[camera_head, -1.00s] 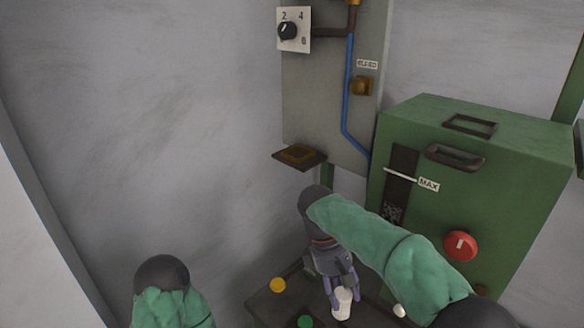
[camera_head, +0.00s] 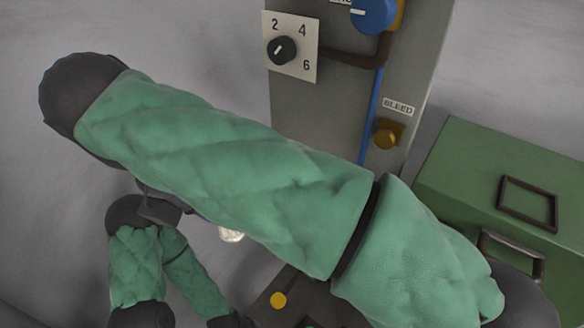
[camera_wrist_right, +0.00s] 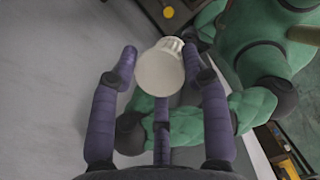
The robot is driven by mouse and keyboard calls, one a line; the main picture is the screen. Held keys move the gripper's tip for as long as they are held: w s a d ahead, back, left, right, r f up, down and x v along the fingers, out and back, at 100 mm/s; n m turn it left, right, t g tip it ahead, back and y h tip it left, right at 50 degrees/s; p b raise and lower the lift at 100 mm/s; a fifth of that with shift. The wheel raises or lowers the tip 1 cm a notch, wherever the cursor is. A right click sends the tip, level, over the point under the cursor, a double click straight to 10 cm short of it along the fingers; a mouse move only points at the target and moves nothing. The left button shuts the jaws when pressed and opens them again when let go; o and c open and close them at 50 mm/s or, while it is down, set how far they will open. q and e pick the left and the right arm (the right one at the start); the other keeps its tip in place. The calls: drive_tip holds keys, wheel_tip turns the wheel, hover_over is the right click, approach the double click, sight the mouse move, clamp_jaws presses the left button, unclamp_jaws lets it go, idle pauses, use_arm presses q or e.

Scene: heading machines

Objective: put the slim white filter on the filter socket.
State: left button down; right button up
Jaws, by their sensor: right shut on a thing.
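My right gripper (camera_wrist_right: 160,62) is shut on the white filter (camera_wrist_right: 160,72), whose pale round end faces the right wrist camera and whose far rim looks ribbed. In the head view a small part of the filter (camera_head: 231,235) shows below my right forearm, which hides most of that gripper. The filter is in the air, apart from the wall panel. The filter socket is not visible now; my right arm covers the area of the dark ledge seen earlier. My left arm is at the lower left, and its gripper is not in view.
The grey panel (camera_head: 320,105) carries a numbered dial (camera_head: 283,50), a blue knob (camera_head: 374,13), a blue pipe and a brass bleed fitting (camera_head: 387,133). A green cabinet (camera_head: 480,165) stands at right. A dark bench top with a yellow button (camera_head: 278,300) lies below.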

drive_tip(key=w+d+p, duration=0.2)
drive_tip(key=w+d, duration=0.9)
drive_tip(key=w, duration=0.4)
wheel_tip(320, 180, down, 6)
drive_tip(key=shift+s+f+b, duration=0.1)
drive_tip(key=shift+b, duration=0.25)
drive_tip(key=shift+w+d+f, duration=0.1)
drive_tip(key=shift+w+f, duration=0.1)
drive_tip(key=shift+f, duration=0.25)
drive_tip(key=shift+f, duration=0.1)
drive_tip(key=o, duration=1.2)
drive_tip(key=shift+c, duration=0.2)
drive_tip(key=p+v, duration=0.1)
drive_tip(key=v, duration=1.1)
